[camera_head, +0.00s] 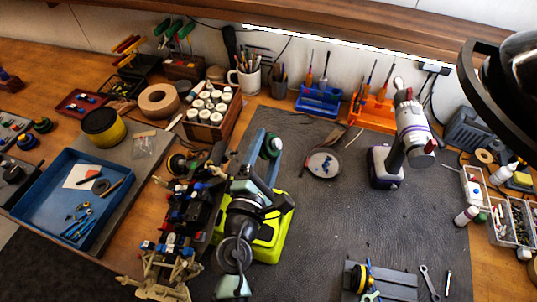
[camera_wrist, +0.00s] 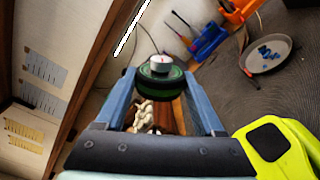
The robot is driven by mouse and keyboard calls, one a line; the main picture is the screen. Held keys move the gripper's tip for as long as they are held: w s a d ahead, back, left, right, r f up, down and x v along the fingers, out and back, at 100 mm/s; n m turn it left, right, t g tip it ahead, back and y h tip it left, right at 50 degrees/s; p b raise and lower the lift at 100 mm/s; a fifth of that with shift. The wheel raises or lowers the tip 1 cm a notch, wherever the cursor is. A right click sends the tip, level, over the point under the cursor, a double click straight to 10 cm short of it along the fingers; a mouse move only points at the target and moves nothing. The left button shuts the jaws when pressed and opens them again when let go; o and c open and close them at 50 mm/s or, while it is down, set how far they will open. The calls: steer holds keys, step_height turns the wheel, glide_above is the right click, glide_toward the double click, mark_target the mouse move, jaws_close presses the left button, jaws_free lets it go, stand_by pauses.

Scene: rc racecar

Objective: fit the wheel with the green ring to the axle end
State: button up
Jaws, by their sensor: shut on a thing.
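The wheel with the green ring (camera_wrist: 160,74) is held between the two blue fingers of my gripper (camera_wrist: 158,88). In the head view the wheel (camera_head: 270,146) shows beside the fingertips of my gripper (camera_head: 262,146), raised above the dark mat. The racecar chassis (camera_head: 186,205) lies to the left of my gripper, with black, red and blue parts and a beige suspension end (camera_head: 160,268) towards the front. My arm hides part of the chassis's right side. I cannot make out a bare axle end clearly.
A wooden box of white-capped bottles (camera_head: 212,116) stands behind the chassis. A blue tray (camera_head: 62,228) is at left. A pan (camera_head: 323,164) and a purple-grey tool (camera_head: 386,168) stand on the mat (camera_head: 330,215). A yellow-ringed part (camera_head: 361,278) sits at front right. The mat's middle right is clear.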

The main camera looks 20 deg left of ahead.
mark_target(234, 153)
steer(key=shift+s+a+f+b, duration=0.1)
steer(key=shift+a+f+b, duration=0.45)
steer(key=shift+a+b, duration=0.25)
steer(key=shift+w+a+f+b, duration=0.1)
steer(key=shift+a+f+b, duration=0.4)
steer(key=shift+a+b, duration=0.3)
steer(key=shift+s+a+f+b, duration=0.1)
steer(key=shift+a+f+b, duration=0.5)
steer(key=shift+a, duration=0.25)
steer(key=shift+a+f+b, duration=0.35)
steer(key=shift+a+b, duration=0.2)
steer(key=shift+a, duration=0.05)
steer(key=shift+a+f+b, duration=0.3)
steer(key=shift+a+b, duration=0.25)
steer(key=shift+a+f, duration=0.1)
steer(key=shift+a, duration=0.25)
steer(key=shift+s, duration=0.1)
stand_by(0.4)
steer(key=shift+d, duration=0.35)
